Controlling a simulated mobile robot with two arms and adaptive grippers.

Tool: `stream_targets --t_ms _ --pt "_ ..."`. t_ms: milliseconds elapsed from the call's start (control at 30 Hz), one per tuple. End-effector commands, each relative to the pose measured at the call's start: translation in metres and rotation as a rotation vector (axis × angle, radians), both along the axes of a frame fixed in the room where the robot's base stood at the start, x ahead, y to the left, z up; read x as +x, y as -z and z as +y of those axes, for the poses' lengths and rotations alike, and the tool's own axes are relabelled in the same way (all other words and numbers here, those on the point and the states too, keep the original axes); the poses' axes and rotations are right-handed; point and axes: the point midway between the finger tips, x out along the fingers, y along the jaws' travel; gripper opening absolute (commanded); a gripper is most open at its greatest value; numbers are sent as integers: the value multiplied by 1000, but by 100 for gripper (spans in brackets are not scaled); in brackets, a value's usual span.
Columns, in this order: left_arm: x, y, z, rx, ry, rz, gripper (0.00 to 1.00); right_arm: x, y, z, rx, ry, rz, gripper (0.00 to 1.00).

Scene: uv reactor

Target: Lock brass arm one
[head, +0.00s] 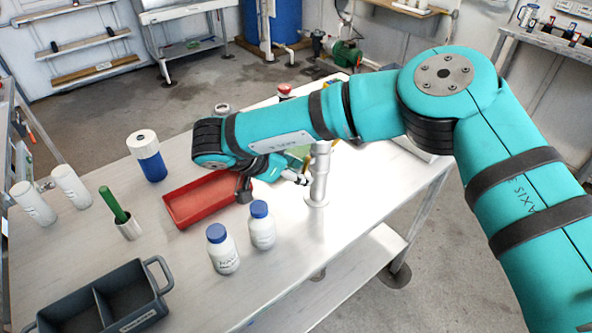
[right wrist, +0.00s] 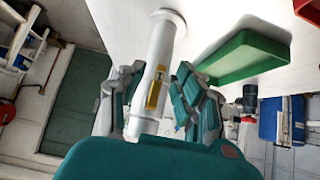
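A pale upright post (head: 319,178) with a round foot stands on the white table in the head view. In the right wrist view the post (right wrist: 163,45) carries a small brass arm (right wrist: 155,88), which lies along its side. My right gripper (head: 297,178) reaches the post from the left in the head view. In the right wrist view its fingers (right wrist: 158,95) are apart, one on each side of the post and close to the brass arm. I cannot tell whether they touch it. My left gripper is not in view.
A red tray (head: 205,200), two white bottles with blue caps (head: 223,252) (head: 262,228) and a dark two-compartment caddy (head: 100,300) stand on the table (head: 290,255). A green tray (right wrist: 243,58) lies beside the post. The table's front right is clear.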

Motion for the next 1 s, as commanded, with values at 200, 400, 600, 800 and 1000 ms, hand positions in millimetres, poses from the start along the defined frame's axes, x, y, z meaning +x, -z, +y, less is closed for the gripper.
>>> stream_targets --t_ms 200,400,600,800,1000 --pt "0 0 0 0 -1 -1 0 0 0 0 0 0 0 24" --pt "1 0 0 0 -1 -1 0 0 0 0 0 1 0 0" --pt "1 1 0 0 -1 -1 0 0 0 0 0 1 -1 0" --pt "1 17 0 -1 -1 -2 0 1 7 0 -56 -1 -39 0" --pt "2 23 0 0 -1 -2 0 1 4 -2 -104 1 -73 0"
